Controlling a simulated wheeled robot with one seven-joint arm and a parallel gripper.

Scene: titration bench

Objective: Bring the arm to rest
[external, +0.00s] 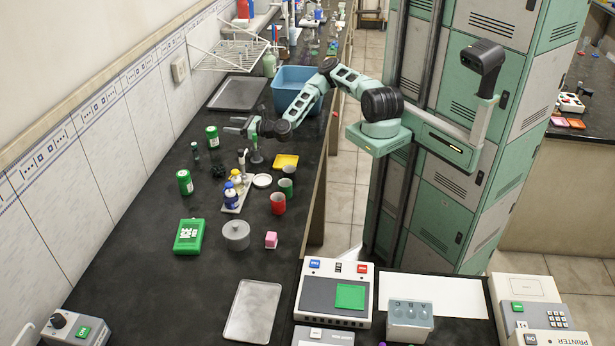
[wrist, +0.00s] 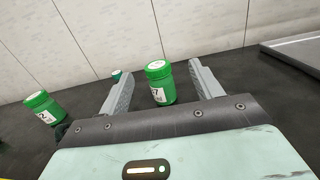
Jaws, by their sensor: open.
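My gripper (external: 234,125) is above the dark bench, left of the blue basin, with its fingers pointing towards the tiled wall. In the wrist view my gripper (wrist: 160,80) is open, its two grey fingers wide apart. A green jar with a white lid (wrist: 160,84) shows in the gap between them; in the external view this jar (external: 212,136) stands upright just beyond the fingertips. Nothing appears to be held. My arm reaches over the bench from the right, its elbow raised over the blue basin.
A second green jar (wrist: 42,107) and a small teal-capped bottle (wrist: 117,76) stand nearby. The blue basin (external: 300,75) and a grey tray (external: 238,93) lie behind the gripper. A white rack of bottles (external: 235,200) and red cup (external: 278,204) stand nearer the camera.

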